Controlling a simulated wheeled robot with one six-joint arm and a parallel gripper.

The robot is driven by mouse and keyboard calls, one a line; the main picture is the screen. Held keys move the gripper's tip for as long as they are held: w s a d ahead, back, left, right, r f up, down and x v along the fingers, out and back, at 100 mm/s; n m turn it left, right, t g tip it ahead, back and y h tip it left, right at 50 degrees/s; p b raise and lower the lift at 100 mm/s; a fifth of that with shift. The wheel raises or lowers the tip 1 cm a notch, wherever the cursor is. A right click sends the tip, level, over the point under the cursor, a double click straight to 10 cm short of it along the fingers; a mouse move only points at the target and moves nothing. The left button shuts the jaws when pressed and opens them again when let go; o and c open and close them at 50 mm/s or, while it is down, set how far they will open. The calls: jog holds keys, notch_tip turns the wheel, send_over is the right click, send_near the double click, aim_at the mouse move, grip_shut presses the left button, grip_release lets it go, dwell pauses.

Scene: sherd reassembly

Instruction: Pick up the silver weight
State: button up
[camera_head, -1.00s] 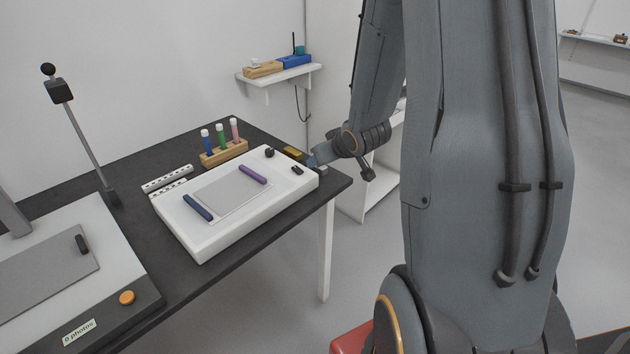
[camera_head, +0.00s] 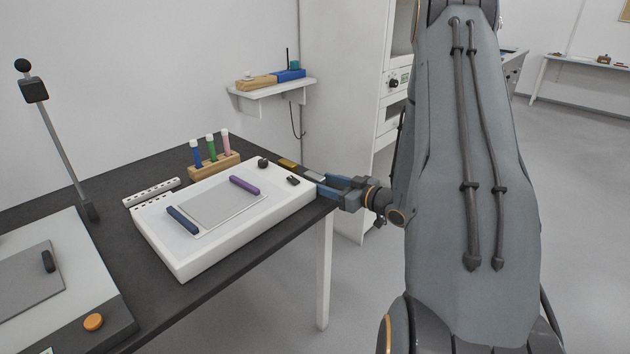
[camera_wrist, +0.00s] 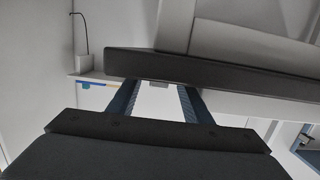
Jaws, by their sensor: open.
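A small silver-grey block, which looks like the silver weight (camera_head: 313,175), is at the right corner of the dark table, beside the white light box. My gripper (camera_head: 321,184) is at that corner in the head view, its blue fingers pointing left, close to the block. I cannot tell whether they touch. In the wrist view the gripper (camera_wrist: 157,87) shows two spread fingers with a pale gap between them. The dark table edge (camera_wrist: 215,70) crosses just beyond the fingertips. I cannot make out the weight clearly in the wrist view.
The white light box (camera_head: 180,262) carries a purple bar (camera_head: 244,185) and a dark blue bar (camera_head: 182,220). A brass block (camera_head: 287,163) lies behind its right end. A wooden rack (camera_head: 214,165) of coloured tubes stands at the back. A wall shelf (camera_head: 270,95) is beyond.

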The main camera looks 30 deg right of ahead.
aim_at(314, 178)
jog(key=x, duration=0.5)
jog(key=shift+r, duration=0.2)
jog(key=shift+d, duration=0.1)
grip_shut()
